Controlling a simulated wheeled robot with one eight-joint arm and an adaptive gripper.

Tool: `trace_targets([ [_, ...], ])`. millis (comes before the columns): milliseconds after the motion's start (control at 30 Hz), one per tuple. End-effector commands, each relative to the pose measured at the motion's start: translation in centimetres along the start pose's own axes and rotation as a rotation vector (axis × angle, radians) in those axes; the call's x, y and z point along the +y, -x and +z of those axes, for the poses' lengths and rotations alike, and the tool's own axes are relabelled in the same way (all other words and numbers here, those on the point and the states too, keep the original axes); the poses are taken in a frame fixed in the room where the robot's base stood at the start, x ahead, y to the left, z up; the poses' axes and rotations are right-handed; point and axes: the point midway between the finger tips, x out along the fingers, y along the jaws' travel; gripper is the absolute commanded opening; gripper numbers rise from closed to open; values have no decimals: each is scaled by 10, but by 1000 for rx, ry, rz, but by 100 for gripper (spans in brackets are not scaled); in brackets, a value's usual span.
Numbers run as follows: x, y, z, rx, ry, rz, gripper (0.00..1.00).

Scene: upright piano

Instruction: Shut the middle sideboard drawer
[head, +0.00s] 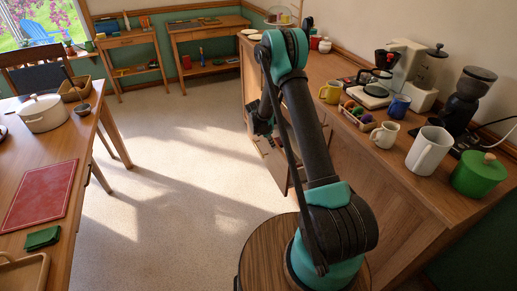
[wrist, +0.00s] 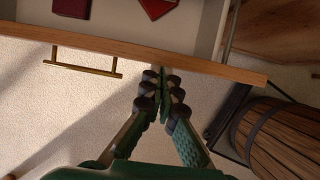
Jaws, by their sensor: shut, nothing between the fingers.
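A drawer stands open in the wrist view, with a wooden front (wrist: 200,66) and a brass bar handle (wrist: 85,67). Two dark red items (wrist: 72,8) lie inside it. My gripper (wrist: 162,92) is shut and empty, its fingertips close to the drawer front, right of the handle; I cannot tell whether they touch. In the head view the sideboard (head: 395,222) runs along the right wall. My gripper (head: 262,124) is by its front at the far part, partly behind my arm. My arm hides much of the drawers there, so which drawer is open is unclear.
Mugs, a white jug (head: 428,150), a green pot (head: 478,175) and a coffee machine crowd the sideboard top. A wooden barrel (wrist: 285,138) is right of my gripper in the wrist view. A table (head: 88,150) stands left; the carpet between is clear.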

Motion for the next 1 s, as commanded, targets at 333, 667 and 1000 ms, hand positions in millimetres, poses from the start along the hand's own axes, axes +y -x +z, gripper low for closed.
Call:
trace_targets([
  [333, 0, -30, 75, 0, -2, -1, 0],
  [667, 1, -42, 106, 0, 0, 0, 0],
  [1000, 0, -44, 109, 0, 1, 0, 0],
])
